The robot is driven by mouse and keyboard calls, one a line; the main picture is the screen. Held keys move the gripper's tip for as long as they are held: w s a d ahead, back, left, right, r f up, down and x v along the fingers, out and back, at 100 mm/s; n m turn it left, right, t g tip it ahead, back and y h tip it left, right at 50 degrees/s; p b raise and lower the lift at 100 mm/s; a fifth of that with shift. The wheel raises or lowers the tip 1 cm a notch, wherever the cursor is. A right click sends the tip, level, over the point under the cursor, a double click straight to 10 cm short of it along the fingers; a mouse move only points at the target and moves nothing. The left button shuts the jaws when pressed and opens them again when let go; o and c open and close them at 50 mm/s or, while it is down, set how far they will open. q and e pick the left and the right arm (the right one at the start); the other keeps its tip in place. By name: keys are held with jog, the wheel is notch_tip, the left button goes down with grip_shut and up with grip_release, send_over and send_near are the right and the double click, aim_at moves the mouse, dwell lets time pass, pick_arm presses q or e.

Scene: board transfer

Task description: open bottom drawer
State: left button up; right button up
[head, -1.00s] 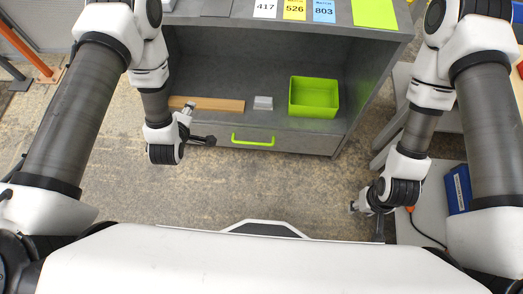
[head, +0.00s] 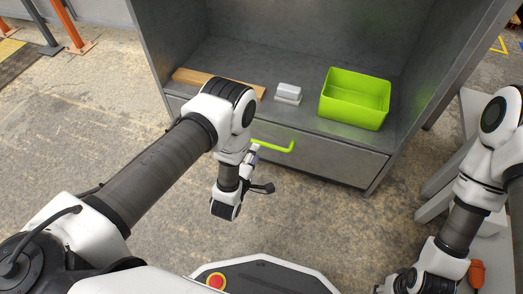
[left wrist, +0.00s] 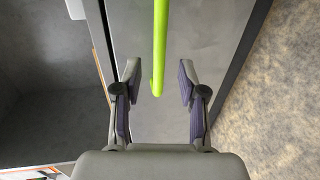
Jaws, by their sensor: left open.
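The bottom drawer (head: 335,160) is a grey front under the cabinet's lower shelf, and it looks shut. Its bright green bar handle (head: 279,148) is partly hidden by my left arm in the head view. My left gripper (head: 260,172) is open and empty just in front of the handle's left part. In the left wrist view the handle (left wrist: 160,40) runs down from the top edge, and its end shows between the two open fingertips, touching neither finger visibly. My right gripper (head: 382,288) is at the bottom edge, mostly cut off.
A green bin (head: 354,100), a small white box (head: 289,91) and a wooden board (head: 190,77) sit on the cabinet's lower shelf (head: 305,117). A pale table frame (head: 440,180) stands at right. The floor before the drawer is clear.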

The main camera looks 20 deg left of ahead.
aim_at(260, 142)
pick_arm(q)
jog(key=b+x, duration=0.3)
jog(key=x, duration=0.3)
jog(key=shift+f, duration=0.15)
jog(key=shift+w, duration=0.15)
grip_shut()
